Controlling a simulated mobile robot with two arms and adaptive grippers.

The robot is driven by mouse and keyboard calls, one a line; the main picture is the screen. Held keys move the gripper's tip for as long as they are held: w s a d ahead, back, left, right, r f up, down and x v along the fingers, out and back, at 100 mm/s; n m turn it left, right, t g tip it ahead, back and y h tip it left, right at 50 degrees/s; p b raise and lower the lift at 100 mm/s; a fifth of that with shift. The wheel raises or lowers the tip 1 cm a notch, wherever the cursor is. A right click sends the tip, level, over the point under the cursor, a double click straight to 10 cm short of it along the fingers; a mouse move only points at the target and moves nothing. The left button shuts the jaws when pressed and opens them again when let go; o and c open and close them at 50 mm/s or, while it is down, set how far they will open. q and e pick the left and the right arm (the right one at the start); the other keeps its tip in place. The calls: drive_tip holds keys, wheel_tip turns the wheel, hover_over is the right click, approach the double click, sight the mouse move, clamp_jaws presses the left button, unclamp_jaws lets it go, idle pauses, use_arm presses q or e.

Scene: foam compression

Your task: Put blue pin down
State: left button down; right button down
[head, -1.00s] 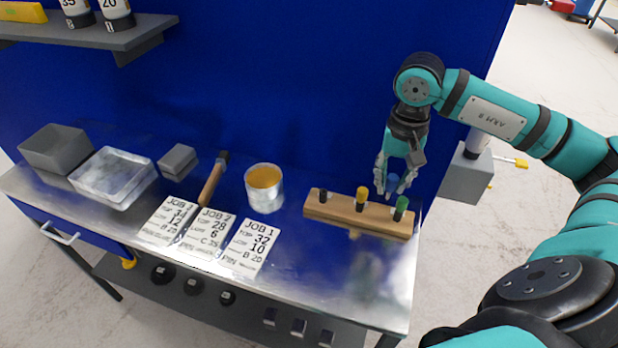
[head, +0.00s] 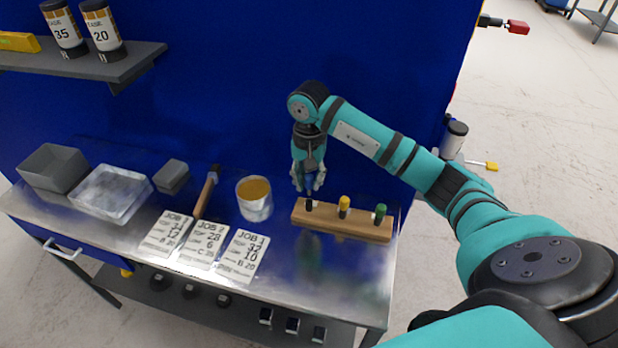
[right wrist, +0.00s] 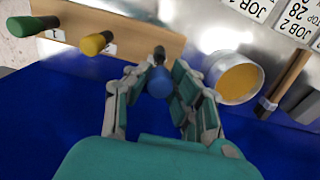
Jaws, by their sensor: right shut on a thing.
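The blue pin (right wrist: 159,84) is between the fingertips of my right gripper (right wrist: 160,74) in the right wrist view, and the gripper is shut on it. In the head view my right gripper (head: 309,184) points down just behind the left end of the wooden pin block (head: 350,227). A short black piece (head: 309,204) stands at that end, right beside the blue pin. The yellow pin (head: 344,206) and the green pin (head: 380,214) stand upright in the block. I cannot tell whether the blue pin touches the block. My left gripper is out of view.
A metal can with amber contents (head: 254,205) stands just left of the block. Job cards (head: 243,255), a brush-like tool (head: 206,193), a clear tray (head: 110,193) and grey boxes (head: 54,168) lie further left. A blue panel (head: 220,110) rises behind the bench.

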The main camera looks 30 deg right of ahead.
drive_tip(key=shift+f, duration=0.65)
drive_tip(key=shift+f+b, duration=0.65)
drive_tip(key=shift+f, duration=0.05)
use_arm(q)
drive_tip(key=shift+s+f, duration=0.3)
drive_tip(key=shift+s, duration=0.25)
use_arm(e)
drive_tip(key=c, duration=1.2)
unclamp_jaws()
drive_tip(key=shift+r, duration=0.1)
drive_tip(key=shift+o, duration=0.2)
